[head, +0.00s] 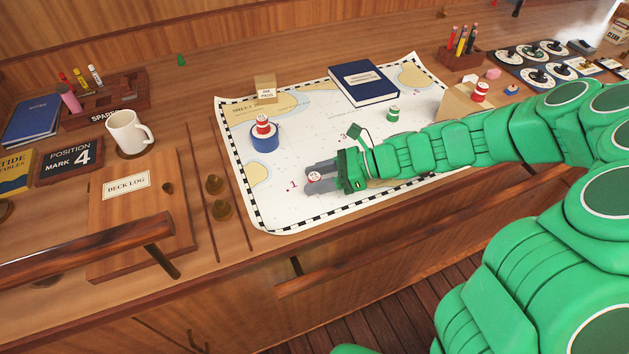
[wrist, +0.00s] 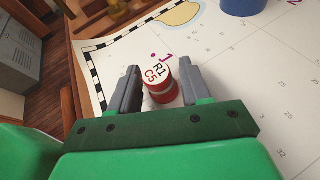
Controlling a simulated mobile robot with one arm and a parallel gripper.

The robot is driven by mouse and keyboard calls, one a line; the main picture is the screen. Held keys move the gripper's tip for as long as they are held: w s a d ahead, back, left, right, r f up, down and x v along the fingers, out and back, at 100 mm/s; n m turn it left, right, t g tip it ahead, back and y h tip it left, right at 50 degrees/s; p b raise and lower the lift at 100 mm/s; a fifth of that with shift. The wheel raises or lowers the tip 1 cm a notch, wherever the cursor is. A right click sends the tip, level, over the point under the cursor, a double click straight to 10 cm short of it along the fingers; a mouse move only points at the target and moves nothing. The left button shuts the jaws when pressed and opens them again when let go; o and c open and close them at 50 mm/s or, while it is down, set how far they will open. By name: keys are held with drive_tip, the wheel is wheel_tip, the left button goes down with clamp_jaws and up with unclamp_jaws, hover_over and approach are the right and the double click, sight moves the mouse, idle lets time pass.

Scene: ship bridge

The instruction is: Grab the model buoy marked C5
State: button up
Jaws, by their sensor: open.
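A small red model buoy with a white top (wrist: 159,82) stands on the chart in the wrist view; its top reads "R1" in black and "C5" in red. In the head view the same buoy (head: 315,177) shows near the printed 1. My gripper (head: 321,178) is open, with one grey finger on each side of the buoy. In the wrist view my gripper (wrist: 157,88) also has the buoy between its fingers, close to the right one. I cannot tell whether that finger touches it.
Another red buoy (head: 263,124) sits on a blue cylinder (head: 265,143). A green buoy (head: 393,113) stands on the chart (head: 290,210) near a dark blue book (head: 363,83). A third red buoy (head: 480,91) is on a wooden block.

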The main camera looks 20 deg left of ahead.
drive_tip(key=shift+s+a+f, duration=0.15)
drive_tip(key=shift+a, duration=0.15)
drive_tip(key=c, duration=0.7)
